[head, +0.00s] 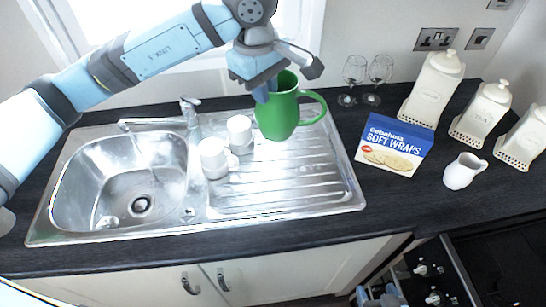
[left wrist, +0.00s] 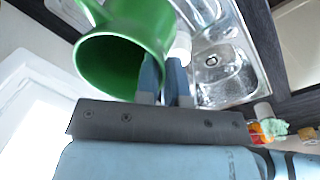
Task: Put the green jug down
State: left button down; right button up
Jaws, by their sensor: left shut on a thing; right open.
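The green jug (head: 277,112) hangs upright or nearly so over the back right of the ribbed drainboard (head: 320,178), its handle to the right. It seems to be held above the steel; its base clearance is hard to tell. My left gripper (head: 264,93) is shut on the jug's rim wall at its left side. The left wrist view shows the jug's open mouth (left wrist: 112,65) beside my left fingers (left wrist: 165,80). My right gripper (head: 380,296) is low at the bottom edge, in front of the counter, open and apart from the jug.
Two white mugs (head: 214,160) (head: 240,130) stand on the drainboard left of the jug. The sink bowl (head: 125,180) is further left. A blue wraps box (head: 394,146), wine glasses (head: 354,75), a small white pitcher (head: 462,171) and cream canisters (head: 434,90) stand right. The drainboard's front is clear.

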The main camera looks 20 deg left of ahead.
aim_at(267, 137)
pick_arm(q)
jog(key=shift+d+r, duration=0.15)
jog(key=shift+d, duration=0.05)
jog(key=shift+n, duration=0.3)
notch_tip(267, 137, down, 14)
jog(key=p, duration=0.3)
jog(key=shift+f, duration=0.8)
jog(key=shift+f+p, duration=0.4)
jog(key=shift+f, duration=1.6)
jog(key=shift+f, duration=0.2)
jog(key=c, duration=1.2)
grip_release()
jog(key=shift+c, duration=0.2)
